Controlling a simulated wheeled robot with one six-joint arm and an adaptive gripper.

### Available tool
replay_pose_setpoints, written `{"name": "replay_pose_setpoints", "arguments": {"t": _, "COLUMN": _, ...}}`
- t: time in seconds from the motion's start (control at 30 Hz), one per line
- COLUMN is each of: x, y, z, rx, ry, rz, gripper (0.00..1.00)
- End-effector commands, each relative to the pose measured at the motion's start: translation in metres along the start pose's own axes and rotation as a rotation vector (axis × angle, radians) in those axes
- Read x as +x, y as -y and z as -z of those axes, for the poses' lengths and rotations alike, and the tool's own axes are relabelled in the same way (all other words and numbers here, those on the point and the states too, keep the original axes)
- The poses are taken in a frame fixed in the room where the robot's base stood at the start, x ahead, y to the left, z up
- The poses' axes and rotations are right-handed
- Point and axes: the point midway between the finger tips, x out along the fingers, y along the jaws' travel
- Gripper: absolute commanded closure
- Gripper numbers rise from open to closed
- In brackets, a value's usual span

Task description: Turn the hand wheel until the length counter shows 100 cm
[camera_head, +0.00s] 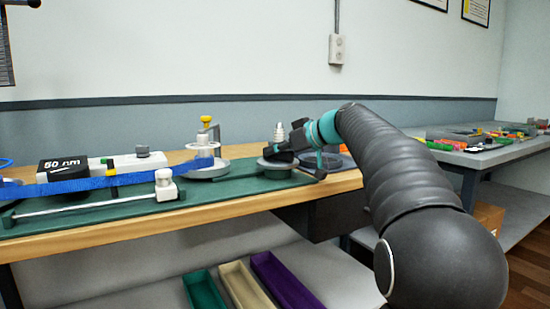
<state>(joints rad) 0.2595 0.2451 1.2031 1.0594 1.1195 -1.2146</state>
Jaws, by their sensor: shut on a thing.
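The length counter (63,166) is a black block with white characters that look like "50 cm". It stands at the left of a green board (235,188). A low grey disc (272,171), which appears to be the hand wheel, sits at the board's right end. A dark bar (303,170) extends from it. My gripper (282,149) is tilted down over this disc and is shut, apparently on the wheel's handle. The fingers hide the grip itself. A pale ribbed post (279,132) stands just behind the fingers.
A blue strap (93,183) runs along the board to a white spool (205,160) with a yellow-topped post. A white guide post (165,186) stands in front. Coloured trays (285,284) lie on the lower shelf. A cluttered grey table (490,155) stands at right.

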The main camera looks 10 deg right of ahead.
Motion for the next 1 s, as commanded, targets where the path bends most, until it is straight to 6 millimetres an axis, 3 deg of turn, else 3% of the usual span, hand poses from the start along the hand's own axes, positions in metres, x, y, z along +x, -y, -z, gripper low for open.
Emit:
{"name": "replay_pose_setpoints", "arguments": {"t": 0.4, "x": -0.0012, "y": -0.0018, "z": 0.0027, "rx": 0.137, "ry": -0.004, "rz": -0.338, "gripper": 1.00}}
{"name": "replay_pose_setpoints", "arguments": {"t": 1.0, "x": -0.0026, "y": -0.0050, "z": 0.0037, "rx": 0.240, "ry": -0.005, "rz": -0.585, "gripper": 1.00}}
